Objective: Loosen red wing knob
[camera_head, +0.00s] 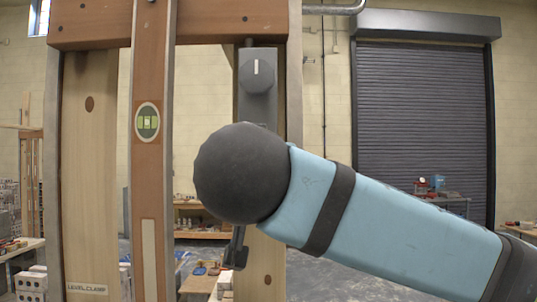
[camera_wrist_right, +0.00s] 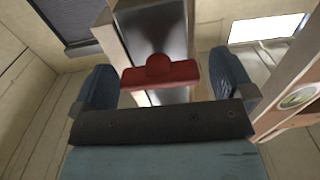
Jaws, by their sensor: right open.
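The red wing knob (camera_wrist_right: 160,74) shows in the right wrist view, its wings spread sideways and a round boss in the middle. It sits in front of a shiny dark metal strip (camera_wrist_right: 150,28). My right gripper (camera_wrist_right: 162,68) is open, with one blue-grey finger on each side of the knob. There is a visible gap between each finger and the wing ends. In the head view my blue right arm (camera_head: 385,215) with its black round joint hides the red knob. My left gripper is in neither view.
A wooden frame (camera_head: 90,180) stands ahead, with a wooden spirit level (camera_head: 147,205) upright in front. A black dial with a white mark (camera_head: 256,75) is on the right post. A roller shutter (camera_head: 420,120) and work tables stand far behind.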

